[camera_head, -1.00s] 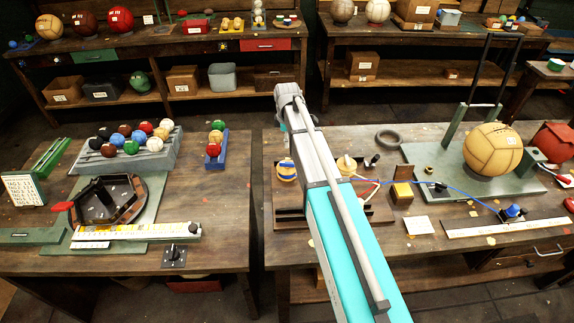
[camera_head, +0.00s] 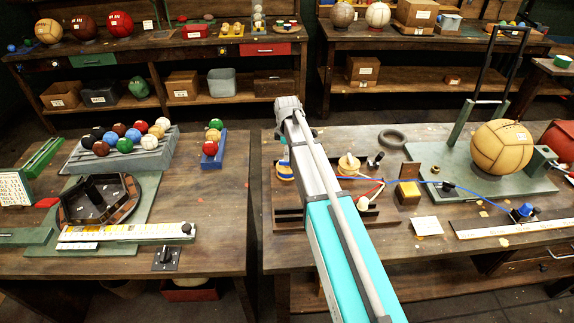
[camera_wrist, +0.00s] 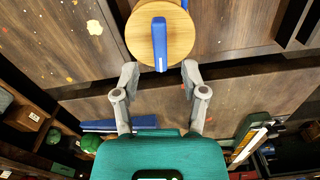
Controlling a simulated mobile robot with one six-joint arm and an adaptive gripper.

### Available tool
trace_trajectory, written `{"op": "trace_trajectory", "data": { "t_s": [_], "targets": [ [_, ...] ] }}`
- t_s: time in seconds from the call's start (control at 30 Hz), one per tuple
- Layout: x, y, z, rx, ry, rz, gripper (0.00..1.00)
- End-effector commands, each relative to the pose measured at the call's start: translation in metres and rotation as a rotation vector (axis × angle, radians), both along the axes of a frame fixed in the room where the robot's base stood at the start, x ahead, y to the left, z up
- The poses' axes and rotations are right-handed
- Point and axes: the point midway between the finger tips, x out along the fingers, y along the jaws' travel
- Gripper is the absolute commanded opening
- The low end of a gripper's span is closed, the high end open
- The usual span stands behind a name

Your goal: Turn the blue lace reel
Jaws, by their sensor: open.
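The blue lace reel (camera_head: 284,171), with a pale wooden top and a blue band, stands on the right bench just left of my arm. In the wrist view, its round wooden top (camera_wrist: 179,46) carries a raised blue bar (camera_wrist: 160,42). My gripper (camera_wrist: 160,74) is open and empty, its two fingers apart just below the reel's disc in the picture. The near end of the blue bar points at the gap between the fingers. I cannot tell the height between fingertips and reel.
A second wooden-topped reel (camera_head: 348,165) with red and white stands right of my arm. The left bench holds a ball rack (camera_head: 120,152). A gap separates the benches.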

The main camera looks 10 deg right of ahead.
Motion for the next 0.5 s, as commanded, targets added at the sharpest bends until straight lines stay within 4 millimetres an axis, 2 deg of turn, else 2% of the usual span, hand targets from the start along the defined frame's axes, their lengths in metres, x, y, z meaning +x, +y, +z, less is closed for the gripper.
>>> {"op": "trace_trajectory", "data": {
  "t_s": [0.03, 0.2, 0.5],
  "targets": [
    [0.0, 0.0, -0.008, 0.0, 0.0, 0.0, 0.56],
    [0.0, 0.0, -0.021, 0.0, 0.0, 0.0, 0.56],
    [0.0, 0.0, -0.037, 0.0, 0.0, 0.0, 0.56]
  ]
}}
